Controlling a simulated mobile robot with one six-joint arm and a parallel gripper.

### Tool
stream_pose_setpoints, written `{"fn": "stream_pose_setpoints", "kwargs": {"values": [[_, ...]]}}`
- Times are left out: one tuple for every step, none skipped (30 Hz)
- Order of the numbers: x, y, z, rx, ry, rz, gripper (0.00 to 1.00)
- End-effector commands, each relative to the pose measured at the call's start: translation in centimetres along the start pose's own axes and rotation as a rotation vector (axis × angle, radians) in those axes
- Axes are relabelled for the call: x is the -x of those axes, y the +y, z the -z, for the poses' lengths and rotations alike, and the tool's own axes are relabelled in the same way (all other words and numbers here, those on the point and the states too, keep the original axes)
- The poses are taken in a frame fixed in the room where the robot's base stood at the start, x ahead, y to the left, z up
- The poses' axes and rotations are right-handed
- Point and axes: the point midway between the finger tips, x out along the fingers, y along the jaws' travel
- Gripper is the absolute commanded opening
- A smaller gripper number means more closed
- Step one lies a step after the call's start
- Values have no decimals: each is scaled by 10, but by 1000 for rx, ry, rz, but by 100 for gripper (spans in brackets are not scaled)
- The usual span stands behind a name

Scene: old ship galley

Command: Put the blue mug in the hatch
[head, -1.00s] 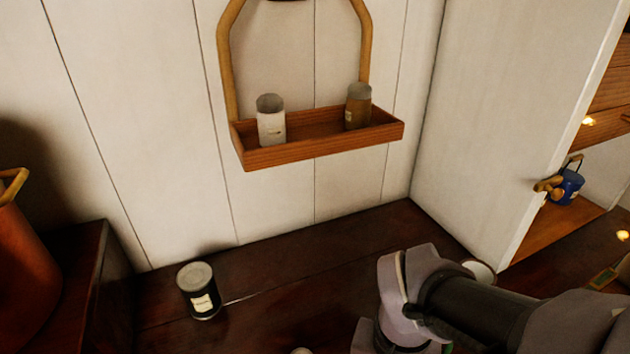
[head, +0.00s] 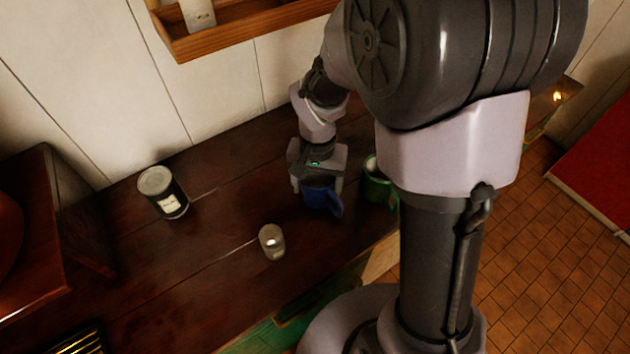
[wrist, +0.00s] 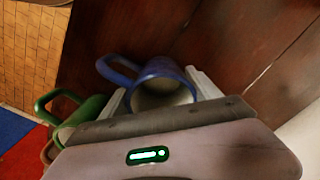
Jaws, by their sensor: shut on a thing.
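The blue mug (head: 316,196) is under my gripper (head: 317,181) in the head view, above or on the dark wooden counter; I cannot tell if its base touches. My gripper is shut on the mug. In the wrist view the blue mug (wrist: 165,82) lies between the two pale fingers, its handle to the left and its pale inside showing. A green mug (head: 377,184) stands just right of it, partly hidden behind my arm; it also shows in the wrist view (wrist: 84,116). I cannot make out the hatch in either view now.
A dark labelled tin (head: 163,192) stands left on the counter (head: 225,195), and a small clear glass (head: 272,241) stands nearer the front. A wooden wall shelf (head: 235,30) holds a white jar (head: 198,14). Counter between tin and mug is clear. Tiled floor (head: 540,255) lies right.

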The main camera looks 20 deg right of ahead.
Motion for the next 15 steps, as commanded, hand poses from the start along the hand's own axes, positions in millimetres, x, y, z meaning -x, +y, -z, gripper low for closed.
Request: {"fn": "stream_pose_setpoints", "kwargs": {"values": [[0, 0, 0, 0, 2, 1, 21], [1, 0, 0, 0, 2, 1, 21], [2, 0, 0, 0, 2, 1, 21], [2, 0, 0, 0, 2, 1, 21], [2, 0, 0, 0, 2, 1, 21], [1, 0, 0, 0, 2, 1, 21], [0, 0, 0, 0, 2, 1, 21], [-1, 0, 0, 0, 2, 1, 21], [-3, 0, 0, 0, 2, 1, 21], [-3, 0, 0, 0, 2, 1, 73], [-2, 0, 0, 0, 2, 1, 79], [-2, 0, 0, 0, 2, 1, 87], [-2, 0, 0, 0, 2, 1, 93], [-2, 0, 0, 0, 2, 1, 93], [-2, 0, 0, 0, 2, 1, 93]]}}
